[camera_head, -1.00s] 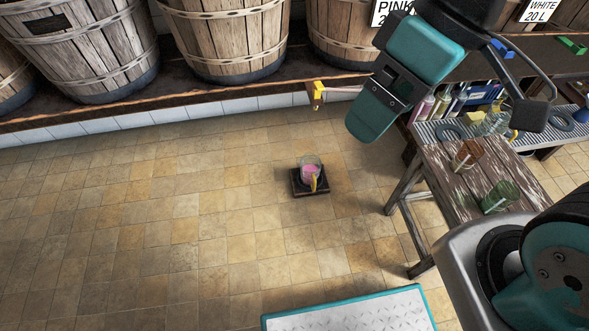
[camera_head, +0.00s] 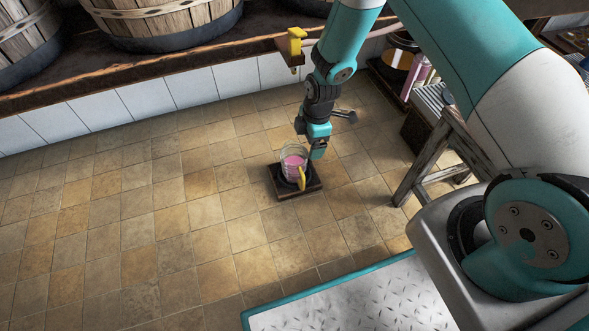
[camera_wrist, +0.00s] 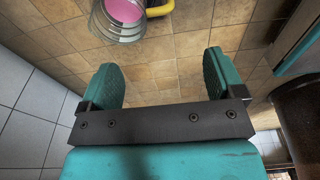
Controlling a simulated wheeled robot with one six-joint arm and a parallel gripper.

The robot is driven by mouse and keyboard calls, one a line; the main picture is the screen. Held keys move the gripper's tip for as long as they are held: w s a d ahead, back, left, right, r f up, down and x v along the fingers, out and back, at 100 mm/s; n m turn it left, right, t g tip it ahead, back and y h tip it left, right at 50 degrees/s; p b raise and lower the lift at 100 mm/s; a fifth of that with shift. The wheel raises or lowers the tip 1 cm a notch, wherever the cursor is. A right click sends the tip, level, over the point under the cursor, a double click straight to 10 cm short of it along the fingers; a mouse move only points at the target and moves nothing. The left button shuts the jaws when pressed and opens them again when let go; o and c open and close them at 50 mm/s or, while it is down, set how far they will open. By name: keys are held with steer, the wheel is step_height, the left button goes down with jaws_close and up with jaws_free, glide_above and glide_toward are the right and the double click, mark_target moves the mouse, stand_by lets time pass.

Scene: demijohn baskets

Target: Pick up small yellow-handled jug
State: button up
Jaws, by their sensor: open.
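The small clear glass jug (camera_head: 292,160) with a yellow handle holds pink liquid. It stands upright on a dark square base (camera_head: 312,185) on the floor, its handle toward the lower right. My gripper (camera_head: 317,148) is pointed down just right of the jug, close to its rim; the head view does not show clearly whether they touch. In the wrist view, my gripper (camera_wrist: 160,75) has its two teal fingers wide apart with only floor tiles between them. The jug (camera_wrist: 119,22) is cut off by the top edge there, beyond the fingers and somewhat left, with its yellow handle on the right.
A wooden ledge (camera_head: 160,62) with large barrels runs along the back above white tiles. A yellow tap (camera_head: 296,42) juts out from it. A wooden table's legs (camera_head: 428,160) stand to the right. The floor left of the jug is clear.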

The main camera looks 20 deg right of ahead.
mark_target(302, 171)
steer(key=f+b, duration=0.2)
steer(key=f, duration=0.2)
steer(key=a+f+b, duration=0.1)
steer(key=f+b, duration=0.1)
steer(key=f, duration=0.2)
steer(key=f+b, duration=0.2)
steer(key=f, duration=0.1)
steer(key=shift+a+f, duration=0.3)
steer(key=shift+f, duration=0.1)
steer(key=f+b, duration=0.4)
steer(key=f, duration=0.1)
steer(key=shift+w+a+f, duration=0.1)
steer(key=shift+a+f, duration=0.05)
steer(key=shift+a, duration=0.05)
steer(key=shift+c, duration=0.5)
steer(key=c, duration=1.3)
steer(key=shift+r, duration=0.3)
steer(key=shift+r+p, duration=2.9)
steer(key=shift+r, duration=1.95)
